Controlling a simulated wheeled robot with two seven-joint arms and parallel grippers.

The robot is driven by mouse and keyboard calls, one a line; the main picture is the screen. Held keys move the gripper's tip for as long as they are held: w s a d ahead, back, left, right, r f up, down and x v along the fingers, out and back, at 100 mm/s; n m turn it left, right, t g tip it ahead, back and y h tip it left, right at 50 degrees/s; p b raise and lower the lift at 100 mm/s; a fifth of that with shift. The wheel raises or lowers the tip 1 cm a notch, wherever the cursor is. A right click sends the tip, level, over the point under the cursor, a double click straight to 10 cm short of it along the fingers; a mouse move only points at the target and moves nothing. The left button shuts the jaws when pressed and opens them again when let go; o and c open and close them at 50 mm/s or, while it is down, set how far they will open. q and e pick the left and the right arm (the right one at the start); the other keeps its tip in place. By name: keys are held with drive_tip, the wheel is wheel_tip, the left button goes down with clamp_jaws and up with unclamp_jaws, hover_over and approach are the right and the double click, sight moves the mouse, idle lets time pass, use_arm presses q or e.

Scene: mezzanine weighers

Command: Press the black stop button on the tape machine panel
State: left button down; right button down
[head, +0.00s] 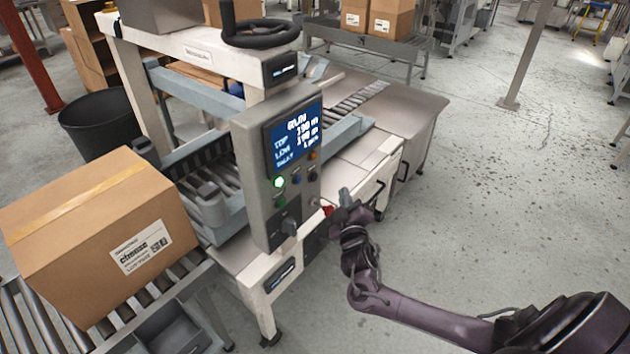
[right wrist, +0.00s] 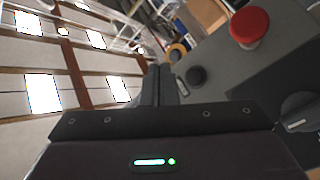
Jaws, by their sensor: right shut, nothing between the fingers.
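The tape machine's grey control panel (head: 252,165) stands upright in the middle of the head view, with a lit screen (head: 296,135) and small coloured buttons. In the right wrist view a round black button (right wrist: 196,77) sits on the grey panel face, between a red mushroom button (right wrist: 249,25) and my fingers. My right gripper (head: 345,194) is beside the panel's right edge in the head view. In the wrist view its fingers (right wrist: 158,72) are shut and empty, just left of the black button; I see no clear contact. My left gripper is out of view.
A black rotary knob (right wrist: 300,114) is at the right of the wrist view. A cardboard box (head: 105,230) stands on the roller conveyor left of the panel. A black bin (head: 98,125) stands behind it. The floor to the right is clear.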

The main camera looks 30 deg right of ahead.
sight(314, 177)
drive_tip(key=w+b, duration=0.1)
drive_tip(key=w+a, duration=0.1)
drive_tip(key=w, duration=0.1)
drive_tip(key=w+a+b, duration=0.1)
drive_tip(key=shift+w+f+b, duration=0.2)
drive_tip(key=shift+w+b, duration=0.1)
drive_tip(key=shift+w+a+r+b, duration=0.1)
drive_tip(key=shift+w+a+b, duration=0.05)
drive_tip(key=shift+w, duration=0.25)
drive_tip(key=shift+w+a+r+b, duration=0.1)
drive_tip(key=shift+w+b, duration=0.05)
drive_tip(key=shift+w, duration=0.25)
idle(1.2)
drive_tip(key=shift+w+a, duration=0.2)
drive_tip(key=shift+w, duration=0.15)
drive_tip(key=shift+w+a+b, duration=0.15)
drive_tip(key=shift+w+b, duration=0.25)
drive_tip(key=shift+b, duration=0.05)
idle(0.5)
idle(0.3)
drive_tip(key=shift+s+d+p, duration=0.3)
drive_tip(key=shift+s+p, duration=0.35)
drive_tip(key=shift+s, duration=0.15)
